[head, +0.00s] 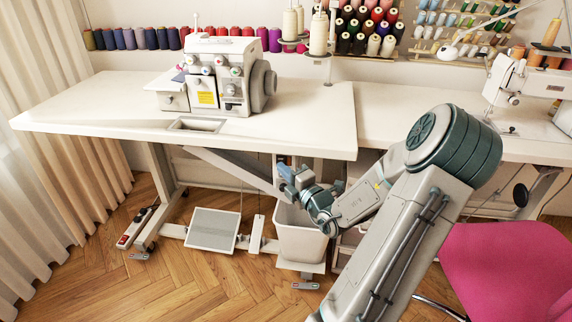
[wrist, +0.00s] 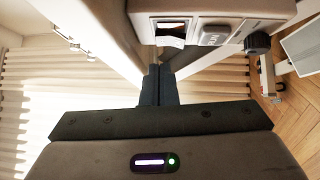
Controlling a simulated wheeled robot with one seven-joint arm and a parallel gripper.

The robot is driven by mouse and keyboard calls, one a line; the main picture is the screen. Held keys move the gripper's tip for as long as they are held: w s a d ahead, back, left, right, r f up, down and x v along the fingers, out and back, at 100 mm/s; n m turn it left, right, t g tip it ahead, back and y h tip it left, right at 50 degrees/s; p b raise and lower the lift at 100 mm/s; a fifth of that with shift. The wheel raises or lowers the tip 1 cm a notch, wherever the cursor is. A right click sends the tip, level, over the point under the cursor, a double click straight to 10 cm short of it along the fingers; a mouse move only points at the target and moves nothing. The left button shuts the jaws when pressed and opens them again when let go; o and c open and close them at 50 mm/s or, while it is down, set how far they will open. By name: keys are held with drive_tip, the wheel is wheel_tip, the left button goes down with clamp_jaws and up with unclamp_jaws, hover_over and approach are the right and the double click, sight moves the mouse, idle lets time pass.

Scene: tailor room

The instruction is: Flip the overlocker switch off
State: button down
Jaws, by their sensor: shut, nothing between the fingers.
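The white overlocker (head: 208,70) stands on the left white table (head: 100,95). In the wrist view a pale switch box (wrist: 270,8) shows at the top. It has a small red-edged switch (wrist: 171,25) on its face and a grey button (wrist: 215,36) beside it. My gripper (wrist: 159,70) has its dark fingers together, with nothing between them. The fingertips are just below the switch in the wrist view; I cannot tell whether they touch anything. In the head view my gripper (head: 283,172) is under the table's front edge, where the switch box is hard to make out.
A white bin (head: 300,240) stands below my gripper. A foot pedal (head: 212,230) and a power strip (head: 137,227) are on the floor to the left. A pink chair (head: 505,265) is at the right. Thread spools line the wall behind the tables.

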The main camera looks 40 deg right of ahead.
drive_tip(key=s+a+r+p, duration=0.1)
drive_tip(key=s+p, duration=0.3)
drive_tip(key=s, duration=0.7)
drive_tip(key=shift+a+p, duration=0.4)
drive_tip(key=shift+a, duration=0.05)
drive_tip(key=shift+s, duration=0.1)
